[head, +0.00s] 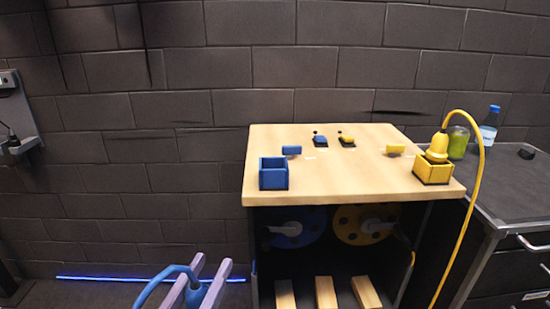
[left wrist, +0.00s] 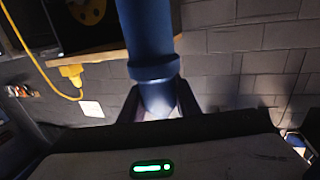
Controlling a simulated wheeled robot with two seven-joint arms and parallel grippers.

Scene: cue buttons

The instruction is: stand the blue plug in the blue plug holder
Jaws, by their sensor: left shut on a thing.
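The blue plug (head: 196,296) is at the bottom of the head view, with a blue cable curving off to the left. My left gripper (head: 210,266) is shut on it, with a pale purple finger on each side. In the left wrist view the blue plug (left wrist: 150,45) is large and stands between the dark fingers. The blue plug holder (head: 273,178) is an open-topped blue box on the left front of the wooden table. The gripper and plug are left of the table and lower in the picture, apart from the holder. The plug's lower part is cut off by the frame.
On the wooden table (head: 335,185), a yellow plug (head: 439,147) stands in a yellow holder (head: 434,172), its cable hanging down the right side. Blue (head: 320,141) and yellow (head: 347,140) buttons sit at the back. A can and bottle stand on the right cabinet. The table's middle is clear.

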